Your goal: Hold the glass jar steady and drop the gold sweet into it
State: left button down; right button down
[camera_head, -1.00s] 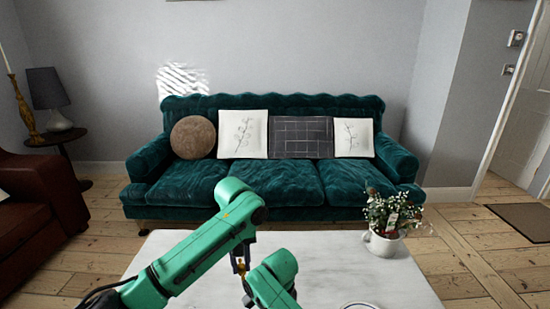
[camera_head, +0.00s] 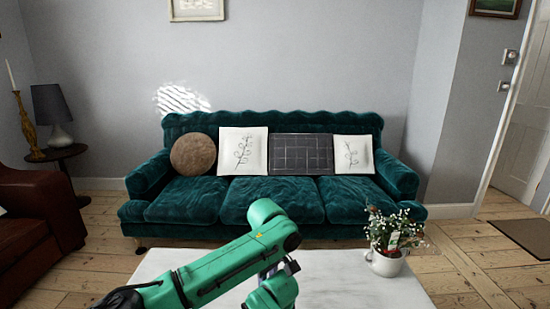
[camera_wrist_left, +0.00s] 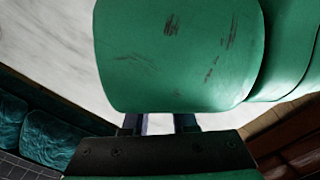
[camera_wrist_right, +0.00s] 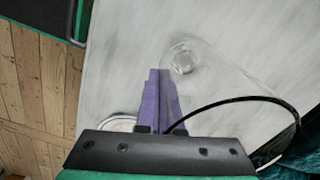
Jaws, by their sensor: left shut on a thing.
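The glass jar (camera_wrist_right: 184,62) is clear and stands on the pale table in the right wrist view, seen from above. My right gripper (camera_wrist_right: 160,72) has its purple fingers together at the jar's wall, apparently pinching it. The jar is not visible in the head view. My left gripper (camera_head: 284,270) is a dark shape beside a green arm link. In the left wrist view its fingers (camera_wrist_left: 160,123) are mostly behind a green arm link. The gold sweet is hidden now; a gold bit showed between the fingers a second ago.
The white marble table (camera_head: 365,285) has a potted plant (camera_head: 388,245) at its right back corner. A plate rim (camera_wrist_right: 118,123) shows near the right gripper. The green sofa (camera_head: 270,190) stands behind the table. Much of the tabletop is clear.

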pick_arm(q)
jog(key=c, duration=0.6)
grip_release()
jog(key=shift+r, duration=0.15)
notch_tip(320, 180, up, 12)
jog(key=shift+f, duration=0.1)
